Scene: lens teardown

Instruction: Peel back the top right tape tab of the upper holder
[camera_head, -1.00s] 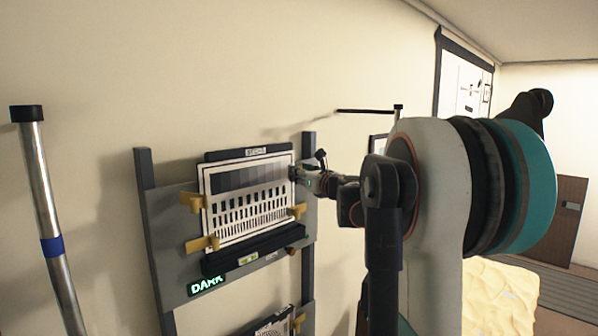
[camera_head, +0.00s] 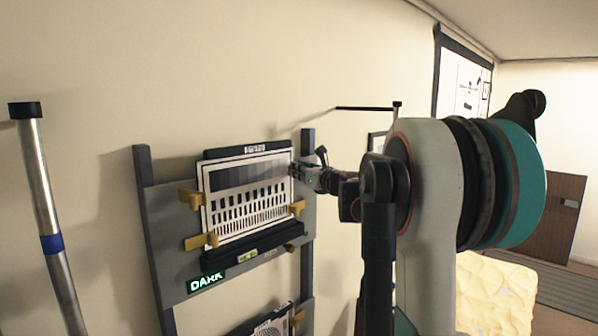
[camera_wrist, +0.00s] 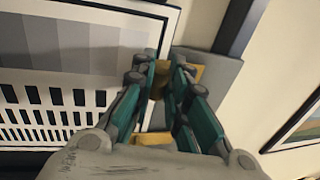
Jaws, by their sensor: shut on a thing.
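The upper holder (camera_head: 226,262) is a grey board on dark uprights. It holds a white test chart (camera_head: 205,212) with grey steps and black bars. Yellow tape tabs show at its top left (camera_head: 190,198), bottom left (camera_head: 201,241) and bottom right (camera_head: 297,208). My gripper (camera_head: 297,169) is at the chart's top right corner and hides the tab there. In the wrist view, the top right tape tab (camera_wrist: 193,73) is yellow and lies between my fingertips, beside the chart's edge. My gripper is shut on it; the fingers cover part of it.
A lower holder with another chart (camera_head: 272,326) shows at the bottom edge. A metal pole (camera_head: 42,180) stands at the left. A thin black rod (camera_head: 365,108) sticks out behind my arm.

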